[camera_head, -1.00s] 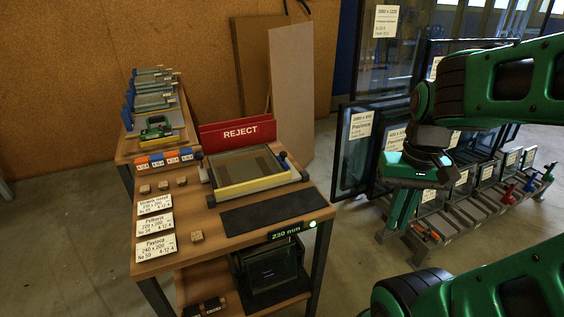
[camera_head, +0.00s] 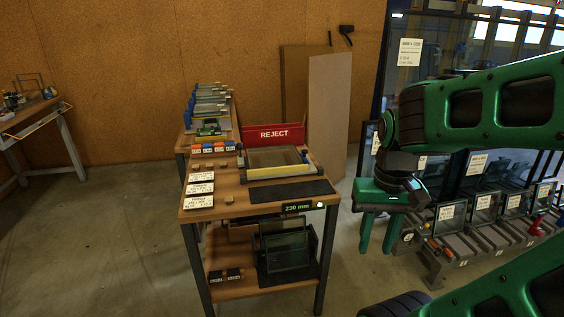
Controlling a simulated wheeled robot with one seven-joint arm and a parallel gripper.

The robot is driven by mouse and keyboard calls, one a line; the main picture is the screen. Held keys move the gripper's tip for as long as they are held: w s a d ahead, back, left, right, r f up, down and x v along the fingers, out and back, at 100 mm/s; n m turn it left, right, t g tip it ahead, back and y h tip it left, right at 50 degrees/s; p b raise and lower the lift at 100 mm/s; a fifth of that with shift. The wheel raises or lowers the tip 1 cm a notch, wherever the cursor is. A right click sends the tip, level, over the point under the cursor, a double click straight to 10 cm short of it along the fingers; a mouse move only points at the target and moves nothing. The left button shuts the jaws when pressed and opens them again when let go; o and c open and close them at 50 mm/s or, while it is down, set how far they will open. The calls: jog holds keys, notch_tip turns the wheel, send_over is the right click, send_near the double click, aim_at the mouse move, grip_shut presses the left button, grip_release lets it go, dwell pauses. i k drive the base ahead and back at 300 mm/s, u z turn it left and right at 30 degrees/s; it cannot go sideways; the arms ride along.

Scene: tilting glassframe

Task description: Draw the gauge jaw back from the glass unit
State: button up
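The gauge (camera_head: 282,172) is a low fixture with a yellow front bar on top of the wooden bench. A flat, glassy framed panel, seemingly the glass unit (camera_head: 272,157), lies in it. A small dark knob (camera_head: 304,156) stands at the gauge's right end. At this size I cannot tell which part is the jaw or whether it touches the glass. A display (camera_head: 297,207) on the bench's front edge reads 230 mm. My gripper (camera_head: 377,236) hangs right of the bench, fingers down and apart, with nothing between them, away from the gauge.
The bench (camera_head: 240,205) has a dark mat (camera_head: 290,192), labels and small blocks on top, and glass units on its lower shelf. A red REJECT bin (camera_head: 273,136) stands behind the gauge. Glass racks (camera_head: 480,225) fill the right. Floor at left and front is clear.

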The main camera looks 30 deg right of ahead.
aim_at(304, 153)
jog(key=u, duration=0.2)
jog(key=k, duration=0.55)
jog(key=u, duration=0.4)
jog(key=i, duration=1.3)
jog(key=z, duration=0.75)
jog(key=i, duration=0.85)
jog(key=z, duration=0.3)
